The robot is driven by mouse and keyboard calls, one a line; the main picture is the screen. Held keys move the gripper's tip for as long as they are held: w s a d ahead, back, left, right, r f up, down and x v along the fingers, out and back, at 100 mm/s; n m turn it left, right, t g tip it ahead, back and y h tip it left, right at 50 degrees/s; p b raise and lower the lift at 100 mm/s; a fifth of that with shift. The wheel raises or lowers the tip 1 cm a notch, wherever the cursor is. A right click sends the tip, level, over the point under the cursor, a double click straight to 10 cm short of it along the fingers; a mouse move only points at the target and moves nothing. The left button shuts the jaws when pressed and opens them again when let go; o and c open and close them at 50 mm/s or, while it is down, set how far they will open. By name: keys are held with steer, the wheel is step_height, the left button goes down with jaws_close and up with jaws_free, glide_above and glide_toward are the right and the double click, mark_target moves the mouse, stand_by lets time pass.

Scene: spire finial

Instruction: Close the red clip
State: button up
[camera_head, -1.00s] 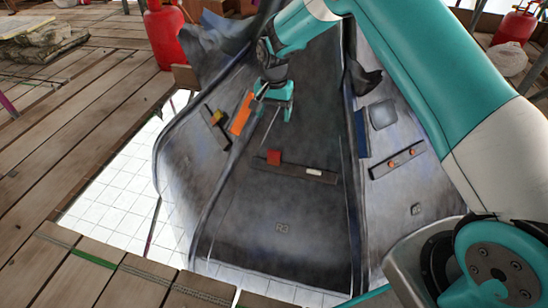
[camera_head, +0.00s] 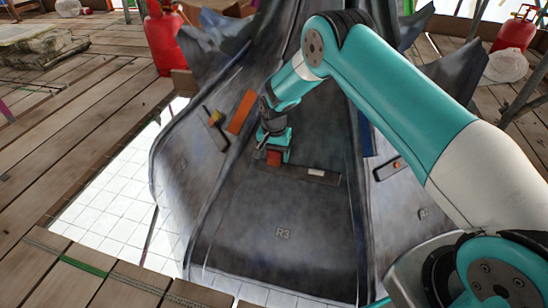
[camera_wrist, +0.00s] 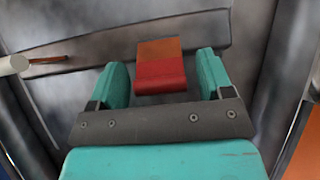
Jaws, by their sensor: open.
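The red clip (camera_head: 273,158) sits on a dark strip (camera_head: 316,175) fixed to the grey spire panel marked R3. It also shows in the wrist view (camera_wrist: 161,76), with a red near face and an orange-brown part behind. My gripper (camera_head: 274,150) is right at the clip in the head view. In the wrist view my gripper (camera_wrist: 163,75) is open, one teal finger on each side of the clip, with gaps between. I cannot tell whether the clip is fully open or partly folded.
An orange plate (camera_head: 241,111) and a yellow clip (camera_head: 215,117) are on the left. Red gas cylinders (camera_head: 166,40) stand behind on the plank floor. An open gap with white tiles lies left of the spire.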

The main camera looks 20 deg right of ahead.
steer(key=shift+f, duration=0.15)
steer(key=c, duration=0.9)
steer(key=shift+w+d+f+g+y+b, duration=0.25)
steer(key=shift+w+f+g+y+b, duration=0.2)
steer(key=shift+g+y+b, duration=0.4)
steer(key=shift+w+r+g, duration=0.1)
steer(key=shift+r+g, duration=0.1)
steer(key=shift+g, duration=0.25)
steer(key=o, duration=0.9)
steer(key=shift+r, duration=0.15)
